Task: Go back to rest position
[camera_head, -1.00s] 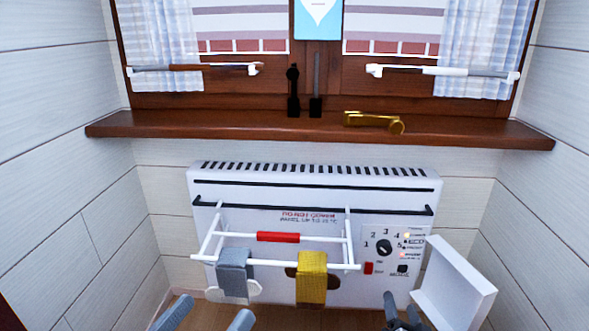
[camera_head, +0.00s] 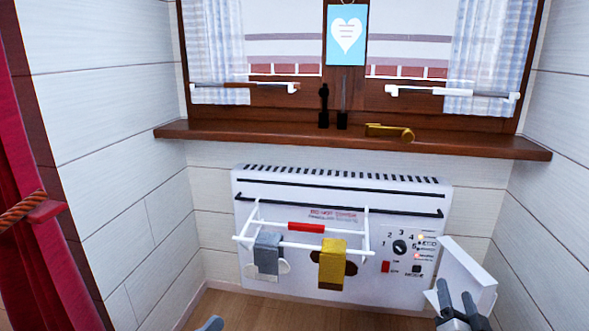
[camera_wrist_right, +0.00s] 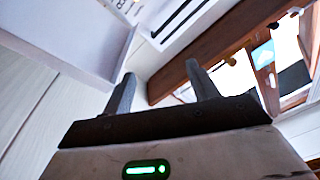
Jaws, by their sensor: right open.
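My right gripper (camera_head: 456,294) is at the lower right of the head view, in front of the open white flap (camera_head: 467,270) beside the heater's control panel. Its fingers are apart with nothing between them. In the right wrist view the two fingers (camera_wrist_right: 160,78) also stand apart and empty. Of my left gripper (camera_head: 211,323), only a grey tip shows at the bottom edge of the head view; the rest is out of frame.
A white heater (camera_head: 290,182) stands below the wooden windowsill (camera_head: 300,140). Its front rack (camera_head: 345,246) carries a grey sock (camera_head: 267,253) and a yellow sock (camera_head: 332,262). A brass handle (camera_head: 388,131) lies on the sill. A red curtain (camera_head: 35,250) hangs at left.

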